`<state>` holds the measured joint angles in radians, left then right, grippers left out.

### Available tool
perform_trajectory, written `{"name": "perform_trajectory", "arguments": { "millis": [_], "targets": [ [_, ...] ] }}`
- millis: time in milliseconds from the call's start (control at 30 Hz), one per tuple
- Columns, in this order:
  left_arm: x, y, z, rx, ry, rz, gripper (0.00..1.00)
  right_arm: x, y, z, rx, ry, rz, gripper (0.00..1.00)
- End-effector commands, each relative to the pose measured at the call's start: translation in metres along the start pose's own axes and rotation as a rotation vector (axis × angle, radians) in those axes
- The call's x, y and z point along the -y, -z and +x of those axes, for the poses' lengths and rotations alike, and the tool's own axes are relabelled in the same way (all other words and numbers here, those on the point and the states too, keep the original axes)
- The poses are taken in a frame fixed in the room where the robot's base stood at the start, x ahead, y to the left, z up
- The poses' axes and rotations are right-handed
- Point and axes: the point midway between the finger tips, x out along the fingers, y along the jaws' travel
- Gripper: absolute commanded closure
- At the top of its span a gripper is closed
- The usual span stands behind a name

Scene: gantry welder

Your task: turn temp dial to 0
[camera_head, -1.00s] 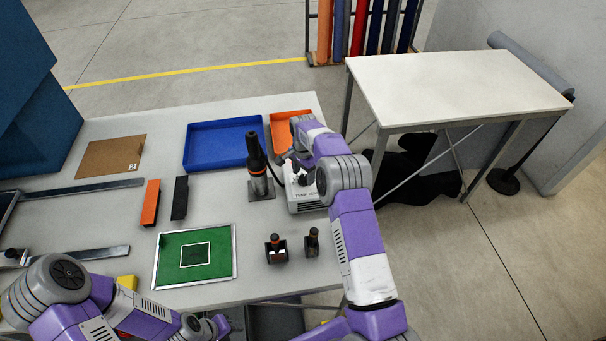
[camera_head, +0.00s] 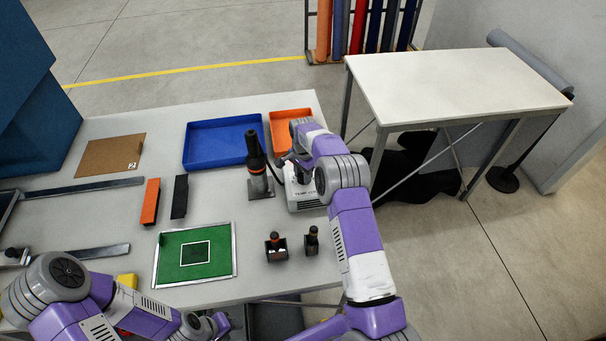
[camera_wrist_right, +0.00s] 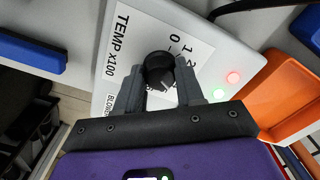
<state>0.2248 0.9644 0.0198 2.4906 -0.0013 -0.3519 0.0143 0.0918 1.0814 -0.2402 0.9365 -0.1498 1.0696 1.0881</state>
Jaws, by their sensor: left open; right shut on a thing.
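The temp dial is a black round knob (camera_wrist_right: 159,70) on a white control box (camera_wrist_right: 205,50) labelled "TEMP x100", seen in the right wrist view. Numbers including 0, 1 and 2 are printed beside it. My right gripper (camera_wrist_right: 160,84) is shut on the knob, one finger on each side. The dial's exact setting is hard to read. In the head view the white box (camera_head: 305,197) stands at the table's right edge, partly hidden by my right arm. My left gripper (camera_head: 222,325) is low at the front left, away from the box; its fingers are barely visible there.
A black heat tool (camera_head: 258,165) stands left of the box. A blue tray (camera_head: 222,120) and an orange tray (camera_head: 290,113) lie behind. A green mat (camera_head: 215,262) and two small black holders (camera_head: 276,254) are in front. A red and a green light glow on the box.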

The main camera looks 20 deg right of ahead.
Motion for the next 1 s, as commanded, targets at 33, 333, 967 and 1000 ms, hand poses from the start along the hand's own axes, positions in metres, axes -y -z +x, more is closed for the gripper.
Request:
{"name": "perform_trajectory", "arguments": {
  "millis": [33, 333, 967, 1000],
  "targets": [
    [0.000, 0.000, 0.001, 0.000, 0.000, 0.000, 0.57, 0.000, 0.000, 0.000, 0.000, 0.000, -0.007, 0.93],
    [0.004, 0.000, 0.011, 0.000, 0.000, 0.000, 0.57, 0.000, 0.000, 0.001, 0.000, 0.000, -0.147, 0.93],
    [0.011, 0.001, 0.031, 0.000, 0.000, 0.000, 0.57, -0.001, 0.001, 0.000, 0.000, 0.002, -0.728, 0.93],
    [0.012, 0.001, 0.031, 0.000, 0.000, 0.000, 0.57, -0.001, 0.001, 0.000, 0.000, 0.001, -0.766, 0.93]
  ]
}}
